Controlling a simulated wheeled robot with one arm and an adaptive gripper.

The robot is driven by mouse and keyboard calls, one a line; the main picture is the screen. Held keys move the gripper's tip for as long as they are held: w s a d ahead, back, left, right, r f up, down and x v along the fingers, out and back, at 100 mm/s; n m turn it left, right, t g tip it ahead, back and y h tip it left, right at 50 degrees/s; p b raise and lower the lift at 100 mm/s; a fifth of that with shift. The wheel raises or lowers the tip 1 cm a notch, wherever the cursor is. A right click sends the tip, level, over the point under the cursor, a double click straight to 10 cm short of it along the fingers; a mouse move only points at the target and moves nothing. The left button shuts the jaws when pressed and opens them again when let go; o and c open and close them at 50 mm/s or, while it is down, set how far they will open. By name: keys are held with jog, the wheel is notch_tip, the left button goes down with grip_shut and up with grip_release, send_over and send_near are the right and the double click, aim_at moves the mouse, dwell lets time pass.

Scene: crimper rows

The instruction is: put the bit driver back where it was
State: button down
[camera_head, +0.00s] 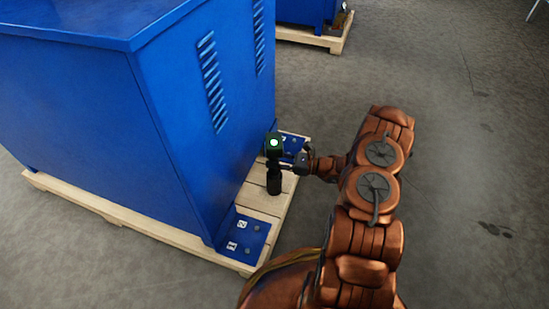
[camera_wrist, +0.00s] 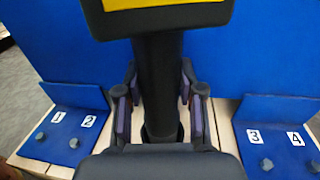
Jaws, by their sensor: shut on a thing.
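The bit driver (camera_head: 274,181) is a black upright tool with a dark green head and a bright light spot on top. In the wrist view its black handle (camera_wrist: 158,75) runs down the middle, with a yellow-topped head above. My gripper (camera_wrist: 160,112) has a finger on each side of the handle and is shut on it. In the head view my gripper (camera_head: 290,163) reaches the tool from the right. The tool is over the pallet boards between two blue plates. I cannot tell whether its lower end touches the wood.
The plate labelled 1 and 2 (camera_wrist: 62,136) is on the left, the plate labelled 3 and 4 (camera_wrist: 275,140) on the right, each with bolts. A blue vented cabinet (camera_head: 190,110) stands close behind on a wooden pallet (camera_head: 262,200). The floor to the right (camera_head: 470,170) is clear.

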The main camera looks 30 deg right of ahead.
jog(key=c, duration=0.7)
grip_release()
jog(key=shift+r, duration=0.1)
jog(key=shift+p+v, duration=2.05)
jog(key=shift+v, duration=3.95)
